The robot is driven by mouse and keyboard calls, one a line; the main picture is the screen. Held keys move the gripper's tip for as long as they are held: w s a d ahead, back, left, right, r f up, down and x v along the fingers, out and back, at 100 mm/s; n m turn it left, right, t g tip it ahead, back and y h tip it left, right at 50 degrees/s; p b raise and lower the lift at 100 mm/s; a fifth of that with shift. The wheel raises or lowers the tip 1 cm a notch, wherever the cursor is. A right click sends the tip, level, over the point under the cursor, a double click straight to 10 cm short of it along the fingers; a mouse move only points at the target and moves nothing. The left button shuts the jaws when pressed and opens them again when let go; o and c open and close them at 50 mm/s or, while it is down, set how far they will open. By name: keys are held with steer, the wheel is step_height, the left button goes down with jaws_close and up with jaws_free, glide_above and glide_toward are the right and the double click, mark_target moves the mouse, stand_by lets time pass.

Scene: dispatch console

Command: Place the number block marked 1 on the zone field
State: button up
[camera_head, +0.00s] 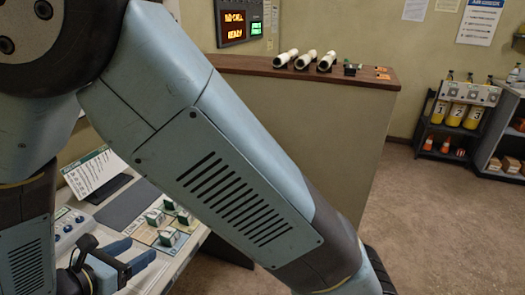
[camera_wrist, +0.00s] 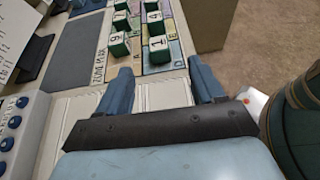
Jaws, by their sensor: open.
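In the wrist view, a green-and-white block (camera_wrist: 158,45) whose face appears to read 1 stands on the coloured zone plan board (camera_wrist: 162,68), just beyond my gripper (camera_wrist: 160,74). Other numbered blocks stand farther off: one seems to read 9 (camera_wrist: 118,43), and two more (camera_wrist: 121,17) (camera_wrist: 154,17) have unclear marks. In the head view, the blocks (camera_head: 168,238) show small on the board, their numbers unreadable. My gripper (camera_head: 132,258) is open and empty there, at the near side of the board. Which printed field is the zone field is unclear.
A dark grey pad (camera_wrist: 77,50) lies left of the board. A panel with blue knobs (camera_wrist: 15,125) is at the left, beside a tilted paper card (camera_head: 92,170). A tall counter (camera_head: 290,130) stands behind the console. My arm hides much of the head view.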

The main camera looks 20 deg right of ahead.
steer(key=w+d+r+m+g+y, duration=0.1)
steer(key=w+d+r+m+g, duration=0.2)
steer(key=d, duration=0.4)
steer(key=w+d+r+m+g, duration=0.1)
steer(key=d+r+m+g, duration=0.1)
steer(key=d+r+m, duration=0.4)
steer(key=w+d+r+m+g+y, duration=0.1)
steer(key=w+d+r+m+g, duration=0.2)
steer(key=d, duration=0.5)
steer(key=s+d+r+m+t+y, duration=0.1)
steer(key=s+d+r+m+y, duration=0.2)
steer(key=s+d+r+m, duration=0.2)
steer(key=s+d+r+m+t+y, duration=0.2)
steer(key=d+r+m, duration=0.4)
steer(key=d+m, duration=0.4)
steer(key=s+y, duration=0.1)
steer(key=s, duration=0.1)
steer(key=shift+s+d+m+y, duration=0.3)
steer(key=shift+s+d+y, duration=0.05)
steer(key=shift+y, duration=0.05)
